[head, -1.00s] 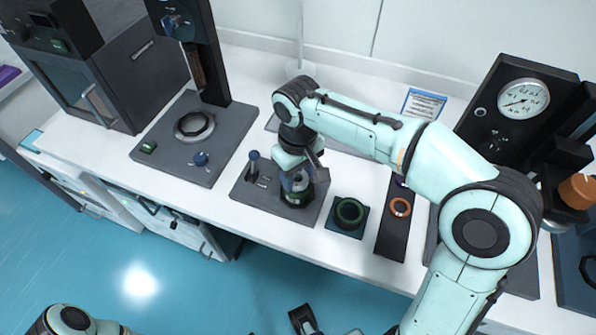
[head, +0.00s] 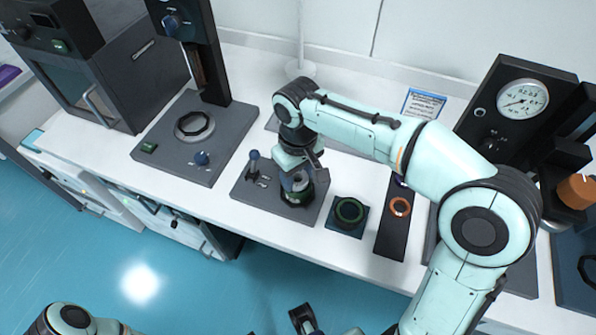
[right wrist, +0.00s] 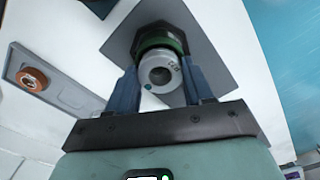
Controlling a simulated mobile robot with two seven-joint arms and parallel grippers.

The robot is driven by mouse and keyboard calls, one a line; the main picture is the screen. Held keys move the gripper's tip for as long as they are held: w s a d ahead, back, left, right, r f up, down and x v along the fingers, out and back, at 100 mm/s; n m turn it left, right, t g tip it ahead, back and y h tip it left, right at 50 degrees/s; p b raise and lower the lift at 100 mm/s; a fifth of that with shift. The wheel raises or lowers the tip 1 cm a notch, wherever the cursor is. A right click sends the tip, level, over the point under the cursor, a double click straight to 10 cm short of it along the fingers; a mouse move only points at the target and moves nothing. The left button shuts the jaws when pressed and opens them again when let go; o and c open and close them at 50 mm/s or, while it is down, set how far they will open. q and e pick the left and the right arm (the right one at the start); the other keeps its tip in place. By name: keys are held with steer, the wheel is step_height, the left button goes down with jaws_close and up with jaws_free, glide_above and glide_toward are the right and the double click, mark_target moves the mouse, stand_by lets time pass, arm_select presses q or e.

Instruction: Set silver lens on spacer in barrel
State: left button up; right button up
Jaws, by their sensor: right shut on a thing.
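The silver lens (right wrist: 160,74) is a pale round piece with a dark centre and small marks in the right wrist view. My right gripper (right wrist: 160,84) is shut on it, with one blue finger on each side. The barrel (right wrist: 157,42), dark with a green rim, shows directly behind the lens, in line with it. In the head view my right gripper (head: 298,181) is right over the barrel (head: 296,197), which stands on a grey plate. The spacer inside is hidden, and I cannot tell whether the lens touches it. A dark part at the bottom edge may be my left gripper (head: 305,318).
A green-rimmed ring (head: 349,212) lies on a dark pad right of the barrel's plate. An orange ring (head: 400,207) sits on a dark strip beyond it. A small blue-topped post (head: 254,160) stands left of the barrel. A gauge press (head: 524,97) is at right.

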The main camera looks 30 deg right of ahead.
steer(key=shift+f, duration=0.25)
stand_by(0.7)
steer(key=o, duration=1.1)
step_height(320, 180, up, 13)
steer(key=p, duration=0.3)
steer(key=shift+r+p, duration=0.2)
steer(key=shift+p, duration=0.1)
